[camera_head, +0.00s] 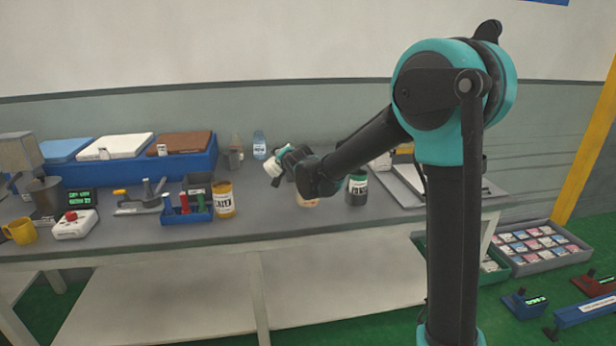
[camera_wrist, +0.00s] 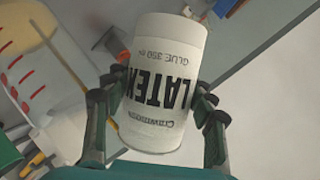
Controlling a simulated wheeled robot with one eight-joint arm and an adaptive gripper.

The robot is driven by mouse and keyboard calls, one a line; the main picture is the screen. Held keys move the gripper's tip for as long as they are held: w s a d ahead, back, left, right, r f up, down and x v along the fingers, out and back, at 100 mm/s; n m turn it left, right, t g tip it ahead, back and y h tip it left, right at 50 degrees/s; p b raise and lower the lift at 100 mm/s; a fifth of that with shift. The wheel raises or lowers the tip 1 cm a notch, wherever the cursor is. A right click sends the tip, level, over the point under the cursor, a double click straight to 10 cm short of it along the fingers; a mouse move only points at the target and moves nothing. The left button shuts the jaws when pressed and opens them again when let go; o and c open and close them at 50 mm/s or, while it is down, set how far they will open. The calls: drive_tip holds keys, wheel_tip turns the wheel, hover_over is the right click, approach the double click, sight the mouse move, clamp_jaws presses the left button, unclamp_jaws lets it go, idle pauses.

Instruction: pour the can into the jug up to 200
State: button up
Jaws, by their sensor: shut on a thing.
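A white can (camera_wrist: 163,55) with black lettering reading LATEX and GLUE sits between the fingers of my gripper (camera_wrist: 158,112) in the wrist view. The lettering is upside down there. In the head view the can (camera_head: 274,167) is tilted in my gripper (camera_head: 283,171), held above the bench. A pale jug with red graduation marks (camera_wrist: 28,82) stands at the left of the wrist view, beside the can and apart from it in the picture. Its fill level is not clear. In the head view my arm hides most of what lies below the gripper.
An orange labelled can (camera_head: 224,201) and a rack with coloured handles (camera_head: 187,213) stand left of my gripper on the bench (camera_head: 150,235). A dark labelled can (camera_head: 357,188) stands to the right. A small bottle (camera_head: 259,146) is behind. A blue bin (camera_head: 130,170) is at back left.

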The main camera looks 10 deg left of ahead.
drive_tip(key=shift+f+m+y, duration=0.35)
drive_tip(key=shift+m+y, duration=0.15)
drive_tip(key=shift+m, duration=0.3)
idle(1.6)
drive_tip(key=shift+r+m+y+p, duration=0.5)
drive_tip(key=shift+m, duration=0.1)
idle(1.9)
drive_tip(key=shift+a+f+n+h, duration=0.1)
drive_tip(key=shift+f+n+h, duration=0.3)
drive_tip(key=shift+n, duration=0.4)
drive_tip(key=shift+r+n+h, duration=0.3)
drive_tip(key=shift+n+h, duration=0.4)
drive_tip(key=shift+h, duration=0.1)
